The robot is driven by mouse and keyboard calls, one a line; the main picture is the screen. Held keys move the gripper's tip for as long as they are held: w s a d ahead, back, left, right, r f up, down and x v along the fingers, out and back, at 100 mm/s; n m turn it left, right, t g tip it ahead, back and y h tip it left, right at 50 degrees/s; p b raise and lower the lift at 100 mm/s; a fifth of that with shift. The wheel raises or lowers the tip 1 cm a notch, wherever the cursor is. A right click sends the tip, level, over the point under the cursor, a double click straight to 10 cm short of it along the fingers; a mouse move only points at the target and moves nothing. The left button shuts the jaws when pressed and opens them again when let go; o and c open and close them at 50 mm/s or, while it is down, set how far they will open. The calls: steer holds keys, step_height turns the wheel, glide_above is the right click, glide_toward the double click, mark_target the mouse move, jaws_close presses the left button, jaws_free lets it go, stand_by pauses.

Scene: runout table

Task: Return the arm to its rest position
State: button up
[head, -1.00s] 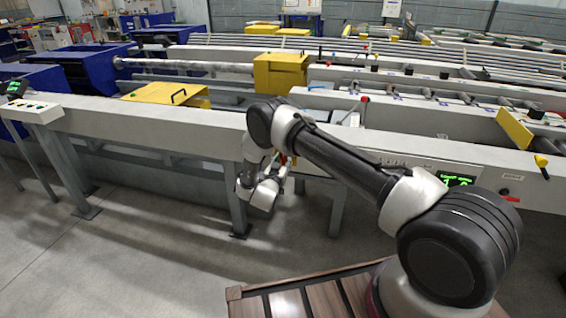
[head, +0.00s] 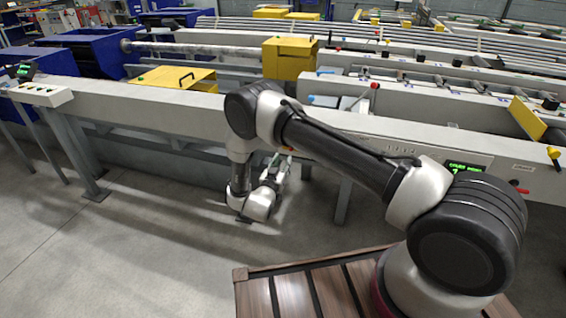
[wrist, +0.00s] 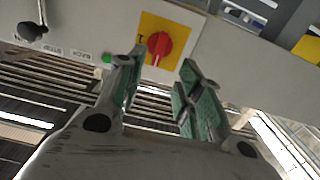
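My arm reaches out from the lower right in the head view, bends down at the elbow and hangs in front of the long grey runout table (head: 130,106). My gripper (head: 280,168) is partly visible there, small, beside the table's front side. In the wrist view my gripper (wrist: 160,75) shows two fingers with green pads standing apart, with nothing between them. Past the fingertips is a red rotary knob on a yellow plate (wrist: 160,43), on the grey panel.
A yellow box (head: 289,57) and a yellow cover with a handle (head: 172,79) sit on the table. A table leg (head: 344,200) stands close to my wrist. A slatted wooden deck (head: 300,290) lies below my arm. The floor at left is clear.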

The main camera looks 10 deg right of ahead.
steer(key=shift+f, duration=0.1)
steer(key=s+a+f+n+g+y, duration=0.2)
steer(key=a+f+g+y, duration=0.1)
steer(key=f, duration=0.4)
steer(key=s+a+f+n+g+y, duration=0.1)
steer(key=s+a+f+g+y, duration=0.25)
steer(key=f, duration=0.25)
steer(key=s+a+r+n+g+y, duration=0.2)
steer(key=s+r+g+y, duration=0.1)
steer(key=g, duration=0.1)
steer(key=s+d+r+n+g, duration=0.15)
steer(key=s+d+r, duration=0.4)
steer(key=r, duration=0.55)
steer(key=s+d+r+g, duration=0.35)
steer(key=s+r, duration=0.25)
steer(key=r, duration=0.5)
steer(key=s+d+r+n+g, duration=0.1)
steer(key=s+d+r, duration=0.45)
steer(key=r, duration=0.45)
steer(key=s+d+r+m+t, duration=0.1)
steer(key=s+d+r+t, duration=0.1)
steer(key=s+d+r, duration=0.5)
steer(key=s+d+r+m+t+h, duration=0.1)
steer(key=s+d+r+t, duration=0.2)
steer(key=s+d+r, duration=0.5)
steer(key=v, duration=0.5)
steer(key=shift+w+r, duration=0.15)
steer(key=shift+w, duration=0.05)
steer(key=shift+d, duration=0.1)
